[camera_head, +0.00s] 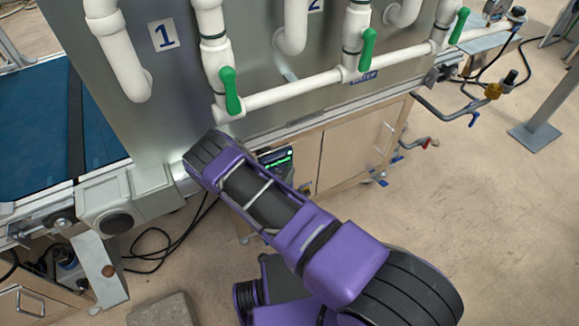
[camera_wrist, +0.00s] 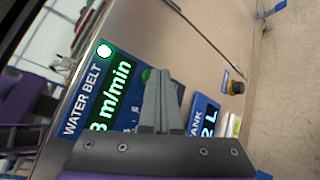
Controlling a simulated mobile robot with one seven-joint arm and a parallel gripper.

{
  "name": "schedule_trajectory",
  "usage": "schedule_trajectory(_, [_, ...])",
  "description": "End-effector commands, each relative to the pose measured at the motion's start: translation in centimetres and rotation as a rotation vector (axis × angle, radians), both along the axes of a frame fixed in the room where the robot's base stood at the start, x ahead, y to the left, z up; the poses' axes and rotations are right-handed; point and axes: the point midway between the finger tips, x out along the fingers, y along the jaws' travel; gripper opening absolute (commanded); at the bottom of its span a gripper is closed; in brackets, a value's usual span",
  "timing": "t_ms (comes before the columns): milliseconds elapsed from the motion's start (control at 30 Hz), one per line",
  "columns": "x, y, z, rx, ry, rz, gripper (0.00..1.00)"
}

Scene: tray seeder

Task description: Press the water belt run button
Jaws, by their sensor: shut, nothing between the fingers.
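The blue water belt panel (camera_wrist: 98,85) shows in the wrist view, turned on its side, with a lit green m/min readout (camera_wrist: 112,95). A bright round green-white light (camera_wrist: 104,50) sits at its upper corner. A green round button (camera_wrist: 146,75) shows partly beside and behind my fingertips. My gripper (camera_wrist: 158,72) is shut and empty, its fingertips over the panel's right edge near that green button. I cannot tell whether they touch it. In the head view, a small dark panel with green readouts (camera_head: 278,160) shows just past my purple arm, which hides my gripper.
A second blue panel, partly reading "ANK" (camera_wrist: 204,118), lies right of my fingers. In the head view, white pipes with green valve handles (camera_head: 231,90) stand above the wooden cabinet (camera_head: 350,142). Open floor lies to the right.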

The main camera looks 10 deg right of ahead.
Motion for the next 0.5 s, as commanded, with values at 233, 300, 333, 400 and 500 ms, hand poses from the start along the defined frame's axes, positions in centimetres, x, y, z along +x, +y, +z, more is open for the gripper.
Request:
schedule_trajectory(233, [-0.78,-0.24,0.11,0.000,-0.001,0.001,0.00])
schedule_trajectory(300, [-0.95,-0.29,0.08,0.000,-0.001,0.001,0.00])
schedule_trajectory(333, [-0.97,-0.29,0.06,0.000,-0.001,0.001,0.00])
schedule_trajectory(400, [-0.97,-0.29,0.02,0.001,-0.001,0.000,0.00])
schedule_trajectory(500, [-0.97,-0.29,0.02,0.000,-0.001,0.001,0.00])
